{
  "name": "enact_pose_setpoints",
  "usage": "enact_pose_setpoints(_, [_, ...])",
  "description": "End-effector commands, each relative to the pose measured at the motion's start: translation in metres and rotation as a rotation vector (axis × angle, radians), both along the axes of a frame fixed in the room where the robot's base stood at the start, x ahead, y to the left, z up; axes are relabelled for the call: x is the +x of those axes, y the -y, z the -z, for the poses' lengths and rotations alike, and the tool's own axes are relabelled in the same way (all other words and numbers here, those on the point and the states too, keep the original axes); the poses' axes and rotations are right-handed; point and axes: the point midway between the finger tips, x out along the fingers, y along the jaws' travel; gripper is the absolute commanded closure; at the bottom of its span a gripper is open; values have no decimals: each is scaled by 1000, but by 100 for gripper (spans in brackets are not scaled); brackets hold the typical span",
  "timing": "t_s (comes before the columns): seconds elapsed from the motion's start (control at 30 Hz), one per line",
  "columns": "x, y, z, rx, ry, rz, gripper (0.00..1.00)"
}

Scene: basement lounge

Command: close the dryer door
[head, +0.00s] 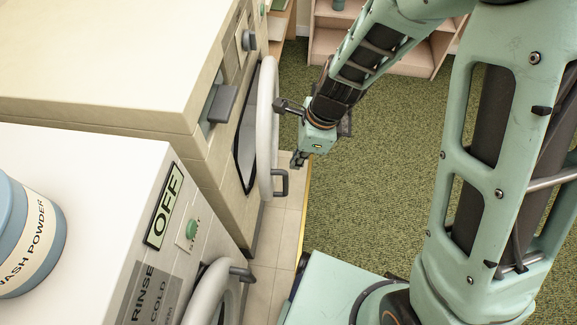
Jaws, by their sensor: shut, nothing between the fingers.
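The dryer (214,150) appears to be the cream machine at upper left, beyond the nearer washer. Its round door shows as a pale ring (267,120) seen nearly edge-on. A dark oval opening (245,150) shows between the ring and the front panel, so the door looks a little ajar. A dark door handle (282,183) sticks out low on the ring. My gripper (298,160) is just right of the ring, above the handle in the picture, shut and empty. I cannot tell whether it touches the door.
The washer (110,240) stands near at lower left with its own round door (208,292). A wash powder tub (25,235) sits on top. A tiled strip (282,228) runs before the machines. Green carpet (370,190) lies clear to the right; a wooden shelf (325,45) stands behind.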

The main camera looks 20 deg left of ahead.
Motion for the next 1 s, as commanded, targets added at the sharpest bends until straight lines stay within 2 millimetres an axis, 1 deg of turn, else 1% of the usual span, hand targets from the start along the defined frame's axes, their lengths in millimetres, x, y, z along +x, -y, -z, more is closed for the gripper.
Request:
enact_pose_setpoints(0.03, [2,2,-14,1,4,1,100])
enact_pose_setpoints(0.1, [3,5,-27,1,4,1,100])
enact_pose_setpoints(0.2, [4,8,-40,2,2,1,100])
enact_pose_setpoints(0.3, [4,11,-49,1,2,1,100])
enact_pose_setpoints(0.37, [5,12,-51,0,1,1,100])
enact_pose_setpoints(0.47, [6,16,-47,7,-5,13,100])
enact_pose_setpoints(0.57, [10,23,-36,26,-12,41,100])
enact_pose_setpoints(0.8, [18,51,-7,88,-31,129,100])
enact_pose_setpoints(1.0, [21,69,5,118,-36,177,100])
